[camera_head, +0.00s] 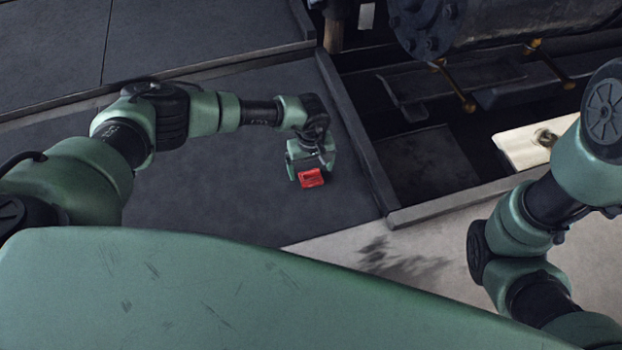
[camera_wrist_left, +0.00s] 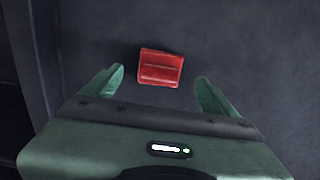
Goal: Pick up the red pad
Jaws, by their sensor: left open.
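The red pad (camera_head: 312,178) lies on the dark grey floor, partly covered by my left gripper in the head view. It has a ridged top, and it shows whole in the left wrist view (camera_wrist_left: 161,68). My left gripper (camera_wrist_left: 159,83) is open and empty, with its two green fingers apart. The pad lies just ahead of the fingertips, roughly centred between them. I cannot tell the exact height of the gripper above the floor. My right arm shows at the right of the head view, but its gripper is out of the picture.
A raised dark edge (camera_head: 358,140) runs along the right of the floor panel. Beyond it are a recessed dark bay (camera_head: 430,165), a large dark cylinder (camera_head: 500,20) and a cream-coloured block (camera_head: 525,147). The floor left of and below the pad is clear.

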